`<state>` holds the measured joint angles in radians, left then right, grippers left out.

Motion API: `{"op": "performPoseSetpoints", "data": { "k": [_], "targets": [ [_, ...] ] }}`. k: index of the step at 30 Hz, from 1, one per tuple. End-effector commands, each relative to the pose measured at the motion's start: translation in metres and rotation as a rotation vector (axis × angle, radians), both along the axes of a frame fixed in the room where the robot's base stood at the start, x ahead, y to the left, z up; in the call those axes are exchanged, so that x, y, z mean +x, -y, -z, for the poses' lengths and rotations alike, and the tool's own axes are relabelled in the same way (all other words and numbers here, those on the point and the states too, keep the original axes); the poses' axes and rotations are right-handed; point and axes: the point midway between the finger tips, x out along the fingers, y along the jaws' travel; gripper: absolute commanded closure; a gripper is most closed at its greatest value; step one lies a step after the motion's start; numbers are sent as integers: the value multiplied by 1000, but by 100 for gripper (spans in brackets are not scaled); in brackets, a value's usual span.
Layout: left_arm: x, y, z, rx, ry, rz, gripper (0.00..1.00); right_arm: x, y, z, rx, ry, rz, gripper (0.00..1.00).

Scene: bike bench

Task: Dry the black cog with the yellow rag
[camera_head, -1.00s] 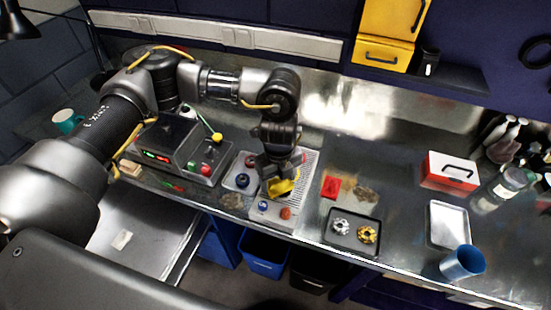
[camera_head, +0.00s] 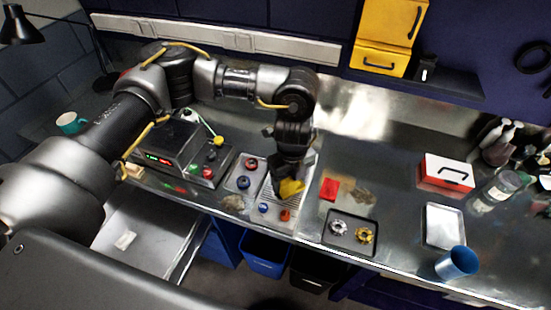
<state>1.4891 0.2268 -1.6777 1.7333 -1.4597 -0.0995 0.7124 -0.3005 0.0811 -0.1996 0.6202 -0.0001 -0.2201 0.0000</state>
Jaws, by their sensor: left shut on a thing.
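My left gripper (camera_head: 290,172) is shut on the yellow rag (camera_head: 291,188), which bunches below its fingers. It holds the rag low over the right side of a pale ribbed rack (camera_head: 268,191) on the bench. I cannot make out the black cog; the gripper and rag may hide it. A silver cog (camera_head: 338,228) and a gold cog (camera_head: 364,235) lie in a dark tray (camera_head: 349,246) to the right of the rack. My right gripper is not in view.
Small blue (camera_head: 263,208) and orange (camera_head: 285,215) parts sit at the rack's front. A device with a lit display (camera_head: 165,150) stands left. A red square (camera_head: 329,189), a red-and-white box (camera_head: 447,172), a pale tray (camera_head: 445,225) and a blue cup (camera_head: 457,262) lie to the right.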

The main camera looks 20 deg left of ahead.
Motion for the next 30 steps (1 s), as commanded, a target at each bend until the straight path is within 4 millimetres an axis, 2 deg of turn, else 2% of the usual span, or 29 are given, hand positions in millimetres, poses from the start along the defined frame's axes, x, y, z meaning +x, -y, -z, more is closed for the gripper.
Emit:
{"op": "performPoseSetpoints", "data": {
  "k": [1, 18, 30],
  "targets": [
    [0, 1, -7, -1, 1, 1, 58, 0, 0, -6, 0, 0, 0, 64],
    [1, 7, -47, 0, 0, 14, 58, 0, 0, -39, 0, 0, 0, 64],
    [1, 8, -51, 0, 0, 16, 58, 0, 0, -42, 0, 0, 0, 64]
  ]
}}
